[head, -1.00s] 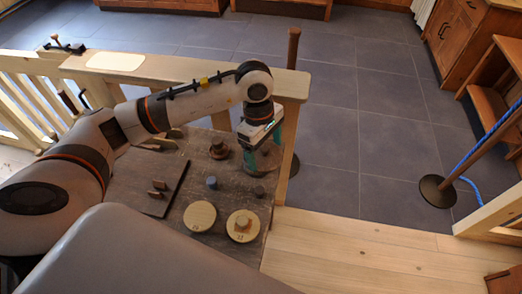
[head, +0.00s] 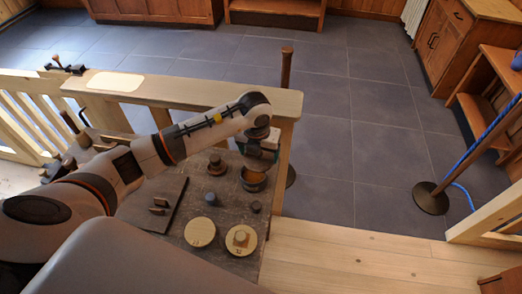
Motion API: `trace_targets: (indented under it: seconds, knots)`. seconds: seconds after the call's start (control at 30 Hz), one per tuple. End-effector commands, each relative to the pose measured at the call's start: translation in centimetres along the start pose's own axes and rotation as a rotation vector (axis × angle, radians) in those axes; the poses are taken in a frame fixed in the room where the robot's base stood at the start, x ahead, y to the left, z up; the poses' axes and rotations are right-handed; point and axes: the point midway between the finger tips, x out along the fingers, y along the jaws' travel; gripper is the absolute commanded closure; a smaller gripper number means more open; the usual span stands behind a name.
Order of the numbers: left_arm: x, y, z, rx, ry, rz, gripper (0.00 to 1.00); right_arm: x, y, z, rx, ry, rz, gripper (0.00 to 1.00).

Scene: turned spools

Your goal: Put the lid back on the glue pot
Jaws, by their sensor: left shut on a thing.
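The glue pot (head: 253,182) is a dark round pot near the far right corner of the dark work table. Its top shows an orange-brown round surface, and its far rim is partly covered by my gripper. My left gripper (head: 262,157) is just above and behind the pot, coming down from the arm at the left. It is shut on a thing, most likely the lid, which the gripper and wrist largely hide. I cannot tell whether the held thing touches the pot. My right gripper is not in view.
A brown knobbed piece (head: 217,166) stands left of the pot. A grey peg (head: 210,199) and a small dark peg (head: 256,207) stand nearer. Two pale discs (head: 200,232) (head: 241,246) lie at the front. A dark board (head: 157,207) lies left. A wooden rail (head: 200,95) runs behind.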

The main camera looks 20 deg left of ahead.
Motion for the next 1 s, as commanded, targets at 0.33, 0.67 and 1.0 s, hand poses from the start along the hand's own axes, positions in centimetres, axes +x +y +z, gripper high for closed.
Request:
trace_targets:
  seconds: [0.33, 0.67, 1.0]
  knots:
    - [1.5, -1.6, -0.8, -0.623, 0.001, -0.093, 0.38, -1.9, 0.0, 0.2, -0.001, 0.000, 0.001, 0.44]
    - [2.4, -2.4, -1.0, -0.875, 0.007, -0.130, 0.39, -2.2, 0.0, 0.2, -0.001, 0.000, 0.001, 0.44]
    - [4.2, -2.4, -0.7, -0.880, 0.007, -0.132, 0.38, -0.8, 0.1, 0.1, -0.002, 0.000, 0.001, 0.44]
